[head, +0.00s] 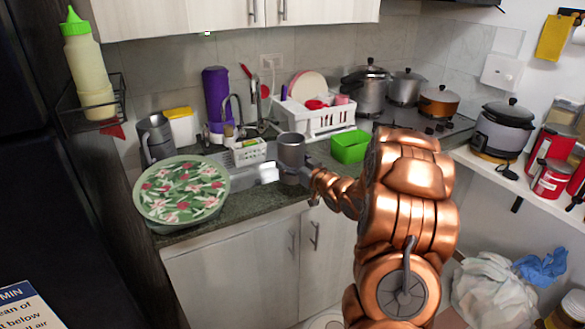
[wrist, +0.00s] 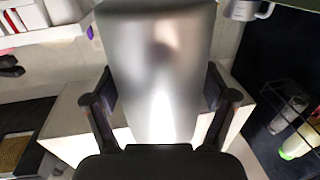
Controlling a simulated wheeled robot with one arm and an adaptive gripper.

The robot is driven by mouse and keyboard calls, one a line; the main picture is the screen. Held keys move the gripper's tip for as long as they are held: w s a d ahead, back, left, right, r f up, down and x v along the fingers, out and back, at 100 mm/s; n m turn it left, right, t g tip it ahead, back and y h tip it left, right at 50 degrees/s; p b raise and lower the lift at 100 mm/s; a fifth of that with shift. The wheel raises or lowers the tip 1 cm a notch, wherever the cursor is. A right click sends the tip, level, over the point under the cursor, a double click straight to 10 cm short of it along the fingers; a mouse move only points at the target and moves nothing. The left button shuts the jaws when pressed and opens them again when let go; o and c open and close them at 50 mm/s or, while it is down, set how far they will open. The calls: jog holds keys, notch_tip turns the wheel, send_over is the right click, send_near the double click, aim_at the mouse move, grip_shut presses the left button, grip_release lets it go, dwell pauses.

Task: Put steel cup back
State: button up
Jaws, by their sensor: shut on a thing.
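My gripper (wrist: 160,110) is shut on the steel cup (wrist: 158,65), with one finger on each side of it in the wrist view. In the head view the steel cup (head: 291,148) is upright in front of the sink area, and my gripper (head: 296,174) is at its lower part. The cup hides part of the sink behind it. I cannot tell how far it is above the counter (head: 262,204).
A floral-covered bowl (head: 182,190) and a grey jug (head: 155,138) stand at the left. A white dish rack (head: 318,122), a green tub (head: 350,147) and several pots, including a steel pot (head: 364,92), are behind and right. A wall rack holds a green-capped bottle (head: 88,70).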

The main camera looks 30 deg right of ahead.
jog(key=shift+w+d, duration=0.2)
jog(key=shift+f+p, duration=0.6)
jog(key=shift+f, duration=1.2)
jog(key=shift+f, duration=0.15)
jog(key=o, duration=1.5)
jog(key=shift+c, duration=0.2)
